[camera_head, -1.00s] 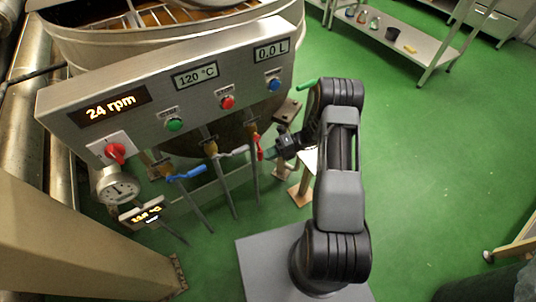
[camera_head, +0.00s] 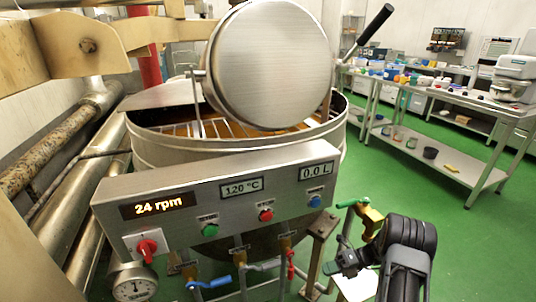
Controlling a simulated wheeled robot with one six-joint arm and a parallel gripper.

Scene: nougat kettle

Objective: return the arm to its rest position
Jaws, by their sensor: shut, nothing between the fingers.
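My arm stands at the lower right of the head view, its dark upper joint and grey link in front of the green floor. My gripper (camera_head: 340,266) is at the left end of the arm, shut and empty, small and dark against the background. It is to the right of the red-handled valve (camera_head: 290,264) and below the green valve handle (camera_head: 352,203), apart from the control panel. The lower part of my arm is cut off by the picture's bottom edge.
The kettle (camera_head: 150,148) has a raised round lid (camera_head: 270,62). Its control panel (camera_head: 225,200) reads 24 rpm, 120 °C and 0.0 L. A blue valve handle (camera_head: 210,283) is below. A work table (camera_head: 445,97) stands at right, with free green floor (camera_head: 455,225) before it.

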